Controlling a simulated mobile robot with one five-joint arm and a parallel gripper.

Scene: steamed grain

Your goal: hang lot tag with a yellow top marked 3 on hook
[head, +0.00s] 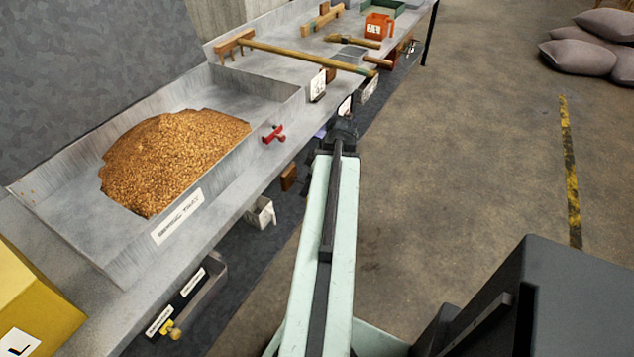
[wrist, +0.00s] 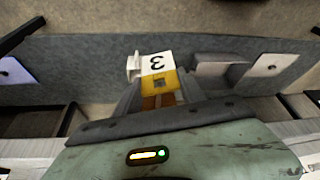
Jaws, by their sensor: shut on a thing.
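My gripper (wrist: 158,100) is shut on the lot tag (wrist: 157,63), which shows a white face marked 3 and a yellow band with a small dark square in it. The 3 appears upside down in the wrist view. The tag sticks out past the fingers, in front of a grey panel. A pale grey bracket-like piece (wrist: 215,64) is just right of the tag; I cannot tell whether it is the hook or whether they touch. In the head view my gripper (head: 344,128) is beside the bench front, and the tag cannot be made out clearly.
The metal bench (head: 255,185) bears a grain heap (head: 172,160), a red handle (head: 273,133) and a wooden rake (head: 300,55).

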